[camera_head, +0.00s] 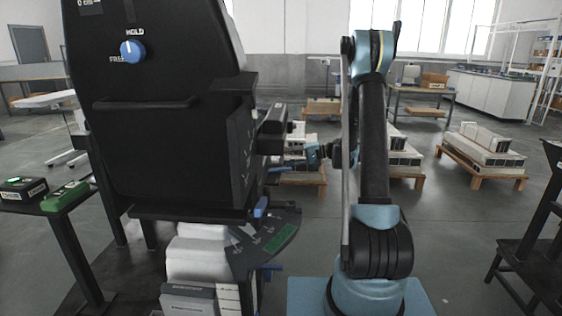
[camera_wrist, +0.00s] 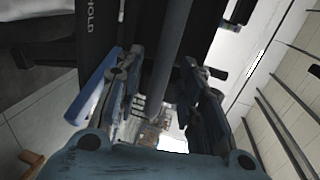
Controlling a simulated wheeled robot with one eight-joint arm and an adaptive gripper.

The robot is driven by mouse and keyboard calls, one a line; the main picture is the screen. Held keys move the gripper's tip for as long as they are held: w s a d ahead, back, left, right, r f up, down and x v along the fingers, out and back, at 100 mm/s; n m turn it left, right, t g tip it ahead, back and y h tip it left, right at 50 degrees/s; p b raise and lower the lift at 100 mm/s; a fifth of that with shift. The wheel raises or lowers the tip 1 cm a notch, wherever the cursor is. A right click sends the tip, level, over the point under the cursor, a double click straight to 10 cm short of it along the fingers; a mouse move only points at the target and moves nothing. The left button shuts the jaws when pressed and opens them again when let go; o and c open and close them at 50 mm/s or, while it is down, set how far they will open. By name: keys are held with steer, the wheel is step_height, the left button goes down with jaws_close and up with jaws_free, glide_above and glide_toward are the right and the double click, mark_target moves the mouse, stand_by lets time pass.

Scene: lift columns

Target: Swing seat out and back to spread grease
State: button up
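The seat is a large black chair whose back (camera_head: 160,130) faces me at the left. A blue knob (camera_head: 132,51) on it sits between the words HOLD and FREE. A black armrest (camera_head: 272,130) sticks out at its right side. My gripper (camera_head: 282,166) is beside the seat, just below the armrest. In the wrist view my gripper (camera_wrist: 158,72) has its two blue-grey fingers spread apart. A dark grey bar (camera_wrist: 170,50) runs between them, with gaps showing; I see no clear contact. The seat's HOLD lettering shows there too.
A curved dark panel (camera_head: 268,238) with a green patch sits below the seat. A green box (camera_head: 66,196) and a black box (camera_head: 23,189) lie on a stand at left. Loaded pallets (camera_head: 483,152) stand behind. A dark stand (camera_head: 535,255) is at right; open floor lies before it.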

steer(key=shift+x, duration=1.15)
steer(key=shift+c, duration=0.5)
jaws_close()
steer(key=shift+s, duration=0.15)
